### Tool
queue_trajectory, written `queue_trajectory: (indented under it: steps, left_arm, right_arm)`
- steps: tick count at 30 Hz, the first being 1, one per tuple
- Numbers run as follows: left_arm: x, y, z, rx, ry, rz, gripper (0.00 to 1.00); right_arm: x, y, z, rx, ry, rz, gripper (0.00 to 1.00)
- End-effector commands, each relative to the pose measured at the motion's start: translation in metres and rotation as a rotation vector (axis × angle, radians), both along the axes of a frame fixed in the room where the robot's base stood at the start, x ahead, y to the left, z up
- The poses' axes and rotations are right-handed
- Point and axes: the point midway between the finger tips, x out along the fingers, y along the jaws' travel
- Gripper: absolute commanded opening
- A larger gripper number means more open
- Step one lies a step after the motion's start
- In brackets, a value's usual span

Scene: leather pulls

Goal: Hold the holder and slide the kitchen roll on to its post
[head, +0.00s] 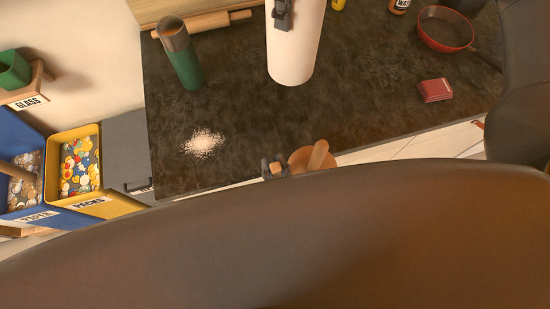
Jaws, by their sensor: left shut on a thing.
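The wooden holder (318,157), with a round base and a short thick post tilted up to the right, shows just past the counter's front edge. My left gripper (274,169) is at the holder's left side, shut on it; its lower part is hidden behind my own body. The white kitchen roll (295,50) is upright at the top middle, cut off by the frame edge, well apart from the holder. A dark gripper part (282,14), seemingly of my right gripper, lies against the roll's near side. Its other finger is hidden, so its grip is unclear.
On the dark counter (350,110) are a green-and-brown cylinder (182,62), white crumbs (204,143), a red pan (444,30), a small red block (435,90) and a rolling pin (205,22). Blue and yellow bins (97,203) stand left. The middle counter is clear.

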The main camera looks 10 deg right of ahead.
Motion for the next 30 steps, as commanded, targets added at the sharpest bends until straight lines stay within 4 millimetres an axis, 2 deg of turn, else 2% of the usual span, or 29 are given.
queue_trajectory:
  steps: [5, 30]
  left_arm:
    - [0.008, 0.001, 0.000, -0.002, -0.002, 0.002, 0.00]
    - [0.075, 0.006, -0.009, -0.002, -0.001, 0.001, 0.00]
  right_arm:
    - [0.000, 0.000, 0.000, 0.001, -0.001, 0.000, 0.32]
    - [0.000, 0.000, 0.000, 0.001, -0.001, 0.000, 0.32]
